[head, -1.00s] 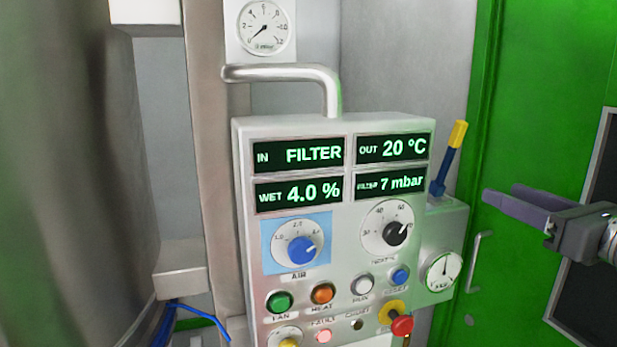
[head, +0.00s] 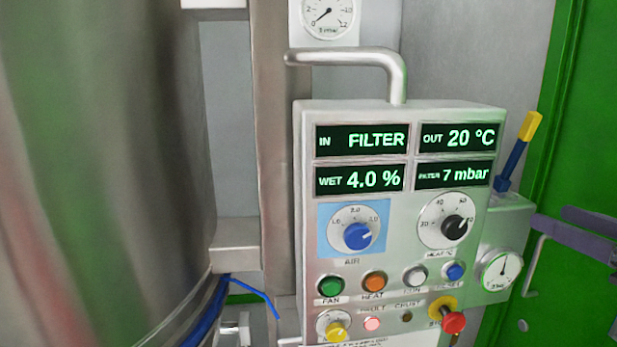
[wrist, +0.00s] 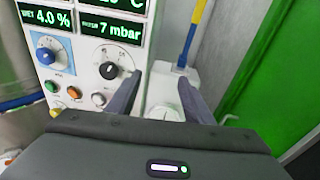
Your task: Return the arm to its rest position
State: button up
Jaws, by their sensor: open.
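My gripper (head: 556,219) shows at the right edge of the head view, cut off by the frame. It stands in front of the green door, to the right of the control panel (head: 408,278). In the wrist view my gripper (wrist: 160,92) has its two fingers spread apart with nothing between them. Beyond the fingers is the small side box with a round gauge (wrist: 165,112). I see no contact between the fingers and the box or panel. The rest of the arm is outside the head view.
The panel has lit displays, a blue knob (head: 357,237), a black knob (head: 454,228) and a red stop button (head: 453,323). A blue lever with a yellow end (head: 518,151) rises from the side box. A green door (head: 580,90) is at right, a large steel vessel (head: 100,150) at left.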

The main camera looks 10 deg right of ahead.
jog(key=w+a+f+n+g+y, duration=0.1)
jog(key=a+f+n+g+y, duration=0.3)
jog(key=a+f, duration=0.55)
jog(key=w+a+f+n+g+y, duration=0.15)
jog(key=a+f+n+g, duration=0.45)
jog(key=a, duration=0.6)
jog(key=s+a+f+n+h, duration=0.3)
jog(key=f+n+h, duration=0.1)
jog(key=n, duration=0.8)
jog(key=s+a+f+n+g+h, duration=0.1)
jog(key=s+a+f+n+h, duration=0.2)
jog(key=f+n, duration=0.3)
jog(key=s+n+h, duration=0.1)
jog(key=n, duration=0.4)
jog(key=shift+s+f+n, duration=0.15)
jog(key=shift+s+n, duration=0.05)
jog(key=shift+n, duration=0.2)
jog(key=shift+c, duration=0.4)
